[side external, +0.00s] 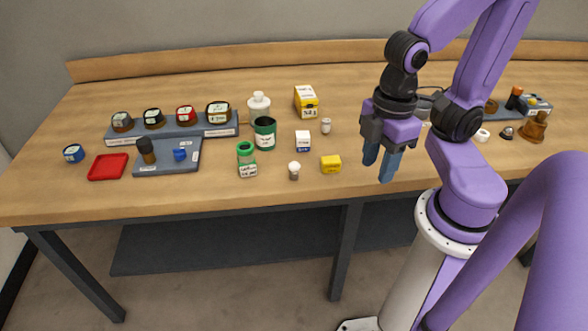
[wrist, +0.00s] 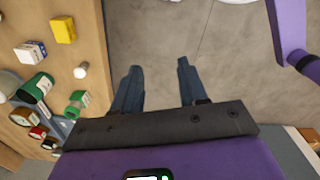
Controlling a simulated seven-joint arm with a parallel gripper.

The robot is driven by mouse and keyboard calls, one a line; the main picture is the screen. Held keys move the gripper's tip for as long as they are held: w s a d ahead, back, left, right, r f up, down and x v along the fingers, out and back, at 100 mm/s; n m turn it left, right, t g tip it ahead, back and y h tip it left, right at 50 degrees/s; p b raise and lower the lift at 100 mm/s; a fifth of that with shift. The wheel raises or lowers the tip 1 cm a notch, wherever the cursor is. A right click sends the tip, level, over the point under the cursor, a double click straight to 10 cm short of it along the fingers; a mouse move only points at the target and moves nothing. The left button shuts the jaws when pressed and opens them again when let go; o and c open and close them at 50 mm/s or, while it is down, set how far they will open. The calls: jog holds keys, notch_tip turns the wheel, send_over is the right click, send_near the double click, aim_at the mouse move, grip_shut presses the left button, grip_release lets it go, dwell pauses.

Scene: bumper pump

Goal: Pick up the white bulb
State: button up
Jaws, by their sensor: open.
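The white bulb (side external: 294,170) stands upright near the front edge of the wooden table, with a round white top on a grey base. It also shows in the wrist view (wrist: 81,70), close to the table edge and left of my gripper. My gripper (side external: 379,165) is open and empty, to the right of the bulb and apart from it. In the wrist view, my two fingers (wrist: 159,66) point over the grey floor, beyond the table edge.
A yellow box (side external: 331,164) lies between the bulb and my gripper. A green-and-white container (side external: 247,160) stands left of the bulb, and a small white box (side external: 303,141) behind it. A dark green can (side external: 265,133) and a small whitish cylinder (side external: 326,126) stand farther back.

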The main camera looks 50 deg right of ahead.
dwell(0.4)
jog(key=o, duration=0.3)
jog(key=n+t+h, duration=0.7)
jog(key=n+t, duration=0.5)
jog(key=n, duration=0.5)
send_near(296, 170)
jog(key=shift+n, duration=0.3)
jog(key=x, duration=0.6)
jog(key=shift+w+r, duration=0.15)
jog(key=shift+w, duration=0.2)
jog(key=shift+s+f+x, duration=0.1)
jog(key=shift+f+x, duration=0.05)
jog(key=shift+x, duration=1.1)
jog(key=shift+s+f+x, duration=0.15)
jog(key=shift+x, duration=1.1)
